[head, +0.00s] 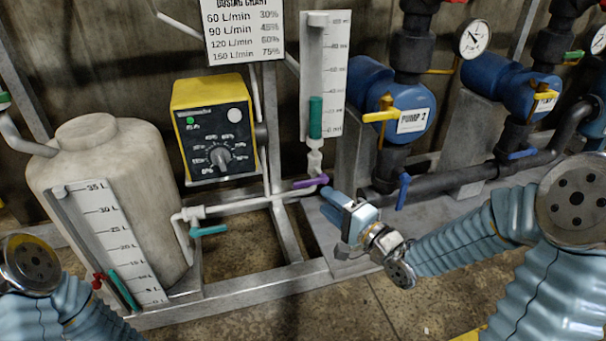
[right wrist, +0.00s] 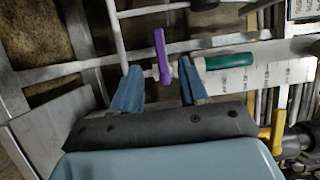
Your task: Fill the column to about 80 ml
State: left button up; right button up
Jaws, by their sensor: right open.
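The column (head: 327,60) is a white graduated board with a clear tube. Its green liquid (head: 316,118) tops out between the 20 and 40 marks, near 30 ml. A purple valve handle (head: 311,181) sits below it, crosswise to the column. My right gripper (head: 330,203) is open just below and right of this handle. In the right wrist view, the purple handle (right wrist: 161,55) lies between the open fingertips (right wrist: 159,72), with a gap visible on each side. My left gripper is out of view; only part of my left arm shows at lower left.
A tank (head: 110,190) with a scale stands at left, with a teal-handled valve (head: 208,230) on its pipe. A yellow control box (head: 213,130) hangs under a dosing chart (head: 242,30). A blue pump (head: 405,100) with a yellow handle (head: 381,115) stands close right of the column.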

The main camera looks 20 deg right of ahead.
aim_at(305, 185)
jog(key=b+x, duration=0.1)
jog(key=x, duration=1)
jog(key=shift+w+a+b, duration=0.15)
jog(key=shift+w+b, duration=0.05)
jog(key=shift+b, duration=0.2)
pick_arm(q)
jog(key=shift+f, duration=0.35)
pick_arm(e)
grip_shut()
